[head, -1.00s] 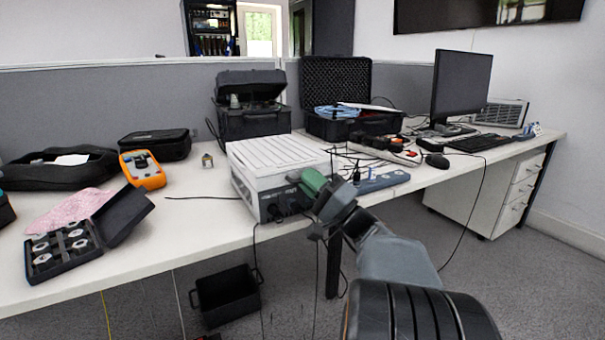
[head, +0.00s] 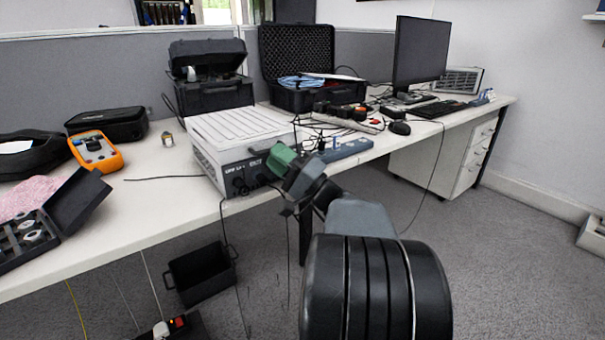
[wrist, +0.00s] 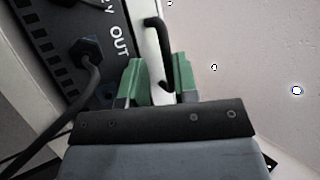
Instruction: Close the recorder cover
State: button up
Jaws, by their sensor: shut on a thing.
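The white-grey box (head: 240,130) with a ribbed top stands at the table's front edge. Its dark front panel has cables plugged in; the panel (wrist: 90,25) fills the upper left of the wrist view, with "OUT" printed on it. My gripper (head: 281,160) is at the box's front right corner. In the wrist view its green fingers (wrist: 160,80) are shut on a black bar-like handle (wrist: 154,35) beside the panel. A black case (head: 210,95) with a raised lid and a larger open black case (head: 297,95) stand behind. I cannot tell which thing is the recorder.
An orange meter (head: 96,152), a black pouch (head: 107,124) and a dark case with round parts (head: 50,225) lie at the left. A black bin (head: 202,275) is below; cables hang from the front edge.

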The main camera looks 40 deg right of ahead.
jog(key=p+v, duration=0.1)
jog(key=v, duration=1.2)
jog(key=shift+p, duration=0.35)
jog(key=w+a+r+n+g+y+p, duration=0.1)
jog(key=a+r+n+g+p, duration=0.15)
jog(key=a+g+p, duration=0.4)
jog(key=a+r+n+g+y+p, duration=0.1)
jog(key=a+r+g+p, duration=0.35)
jog(key=a+p, duration=0.25)
jog(key=w+a+r+n+g+y+p, duration=0.1)
jog(key=a+r+g+p, duration=0.2)
jog(key=a+g+p, duration=0.35)
notch_tip(320, 180, up, 16)
jog(key=s+a+n+h+p, duration=0.1)
jog(key=n+h+p, duration=0.5)
jog(key=h+p, duration=0.6)
jog(key=g+p, duration=0.1)
jog(key=p, duration=0.7)
jog(key=shift+s+a+r+p, duration=0.2)
jog(key=shift+s+a+p, duration=0.1)
jog(key=shift+s, duration=0.1)
jog(key=shift+n, duration=0.25)
